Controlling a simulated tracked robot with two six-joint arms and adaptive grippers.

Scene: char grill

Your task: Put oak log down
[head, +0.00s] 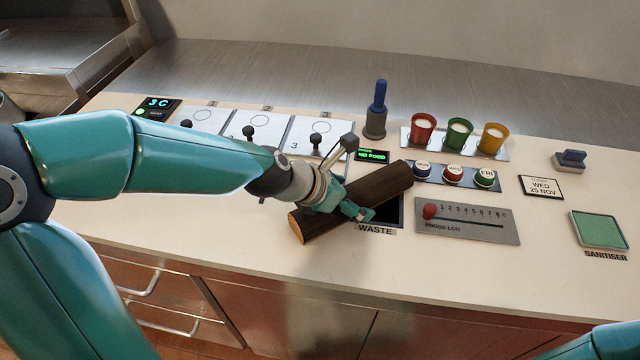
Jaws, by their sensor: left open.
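The oak log (384,188) is a brown, bark-covered split log with a pale cut end at its lower left. It lies aslant on the white counter, partly over the dark WASTE opening (388,213). My left gripper (364,214) is open at the log's near side, close to it; whether it touches the log I cannot tell. The gripper and wrist hide the middle of the log. Of my right arm only a teal piece shows at the lower right corner; its gripper is out of view.
A probe log slider panel (467,221) is right of the waste opening, with day-label pots (453,173) behind it. Red, green and yellow cups (459,133) stand farther back. A blue-handled tool (378,110) stands upright near them. The counter's right front is clear.

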